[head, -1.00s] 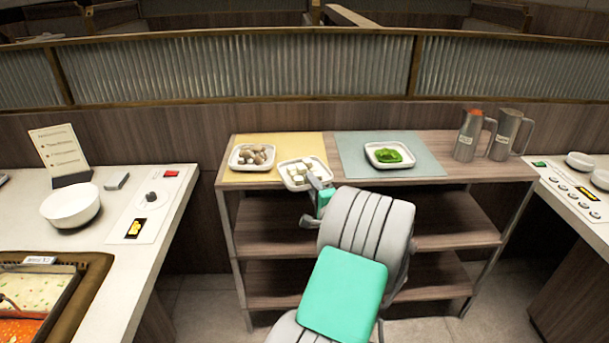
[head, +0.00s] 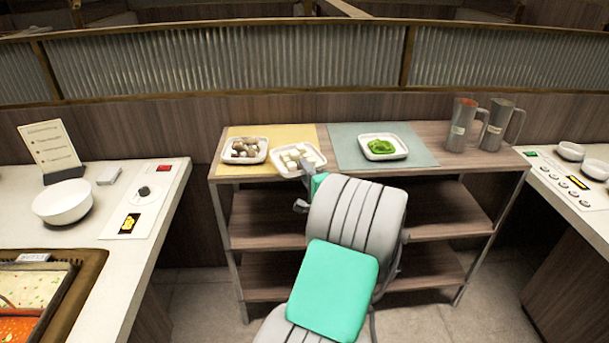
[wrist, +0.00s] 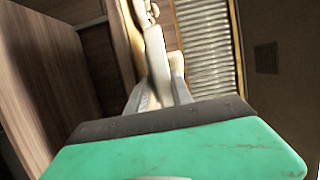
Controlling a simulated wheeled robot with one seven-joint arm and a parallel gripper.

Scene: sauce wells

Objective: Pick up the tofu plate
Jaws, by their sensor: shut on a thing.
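The tofu plate (head: 313,171) is a white square dish with white tofu cubes, at the shelf's top, between the mushroom plate and the greens plate in the head view. My gripper (head: 306,170) is shut on its near rim. Whether the plate is clear of the shelf top is hard to tell. My arm hides part of the shelf front.
The mushroom plate (head: 233,159) is close on the left, on a yellow mat (head: 232,170). The greens plate (head: 370,154) is on a grey-green mat (head: 346,148) to the right. Two metal jugs (head: 461,128) stand at the shelf's right end. Counters flank both sides.

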